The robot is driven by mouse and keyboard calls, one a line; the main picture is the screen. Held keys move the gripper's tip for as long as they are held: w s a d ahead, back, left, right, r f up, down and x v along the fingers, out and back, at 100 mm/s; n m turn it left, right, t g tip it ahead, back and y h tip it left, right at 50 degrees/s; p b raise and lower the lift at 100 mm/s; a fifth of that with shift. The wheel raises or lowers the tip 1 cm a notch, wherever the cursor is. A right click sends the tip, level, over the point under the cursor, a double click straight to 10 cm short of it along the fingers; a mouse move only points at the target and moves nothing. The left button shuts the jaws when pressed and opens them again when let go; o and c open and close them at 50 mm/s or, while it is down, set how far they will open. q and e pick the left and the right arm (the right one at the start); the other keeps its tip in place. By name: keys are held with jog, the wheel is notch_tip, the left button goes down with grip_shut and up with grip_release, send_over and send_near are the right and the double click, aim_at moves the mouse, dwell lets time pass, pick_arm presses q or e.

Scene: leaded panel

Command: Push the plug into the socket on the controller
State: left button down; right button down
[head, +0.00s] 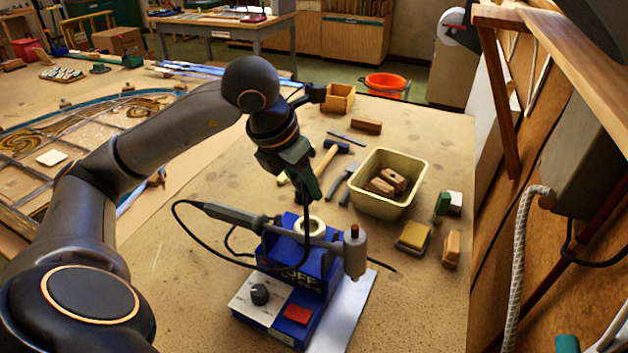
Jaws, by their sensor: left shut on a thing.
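The controller (262,301) is a blue and white box with a black knob and a red switch, standing on the bench. My left gripper (306,200) comes down over the back of the controller, pointing downward. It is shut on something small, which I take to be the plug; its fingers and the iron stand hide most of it. A thin dark line runs down below the fingers. The socket is not visible from here, so I cannot tell whether the plug touches it. My right gripper is not in view.
A soldering iron (235,214) with a looping black cable lies across the controller, beside a grey cylinder (355,255) with a red tip. Behind are a hammer (328,160) and a cream bin (417,180) of blocks. A sponge (413,237) lies right.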

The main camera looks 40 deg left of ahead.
aim_at(302, 194)
pick_arm(q)
notch_tip(302, 194, down, 4)
jog(key=b, duration=0.3)
jog(key=shift+w, duration=0.15)
jog(key=shift+w+d+f+b, duration=0.15)
jog(key=shift+d+f+b, duration=0.1)
jog(key=shift+f+b, duration=0.45)
jog(key=shift+r, duration=0.1)
jog(key=shift+w+d+f+b, duration=0.1)
jog(key=shift+d+f+b, duration=0.05)
jog(key=shift+f+b, duration=0.85)
dwell(1.0)
jog(key=shift+c, duration=2)
grip_release()
jog(key=shift+r, duration=0.1)
jog(key=p+v, duration=0.2)
jog(key=v, duration=0.9)
jog(key=shift+r+p, duration=0.15)
jog(key=shift+p, duration=0.2)
jog(key=shift+s+r, duration=0.4)
jog(key=shift+r, duration=0.1)
